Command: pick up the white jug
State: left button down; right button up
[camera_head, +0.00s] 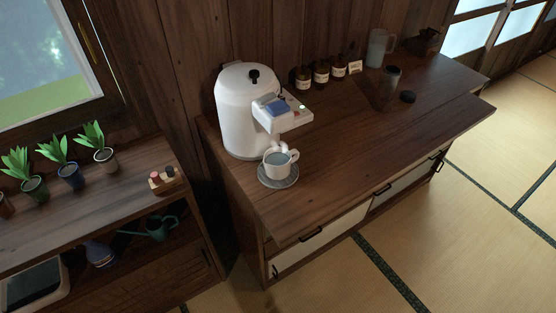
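A pale, greyish-white jug (378,48) with a handle on its right side stands upright at the back of the wooden counter (345,165), near the wall. A large white hot-water pot (237,115) with a black knob on top stands at the counter's left end. A white cup (276,163) filled with bluish liquid sits on a grey saucer (279,180) under the pot's spout. Neither of my grippers shows in the head view.
Several brown bottles (321,75) stand left of the jug. A dark glass container (384,88), a black round lid (408,97) and a dark grinder-like object (425,42) are near it. A low shelf (130,187) with potted plants (67,173) is at left. The counter's front middle is clear.

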aim_at(277, 161)
jog(key=l+u, duration=0.2)
jog(key=u, duration=0.95)
jog(key=l+u, duration=0.25)
jog(key=l, duration=0.15)
jog(key=k+l+u, duration=0.1)
jog(key=l+u, duration=0.2)
jog(key=l, duration=0.15)
jog(key=k+l+u, duration=0.1)
jog(key=l+u, duration=0.15)
jog(key=l, duration=0.15)
jog(key=k+l+u, duration=0.1)
jog(key=l+u, duration=0.2)
jog(key=k+l, duration=0.2)
jog(key=l, duration=0.25)
jog(key=k+l, duration=0.2)
jog(key=l, duration=0.25)
jog(key=k+l+u, duration=0.1)
jog(key=k+l, duration=0.15)
jog(key=l, duration=0.15)
jog(key=k+l, duration=0.2)
jog(key=l, duration=0.25)
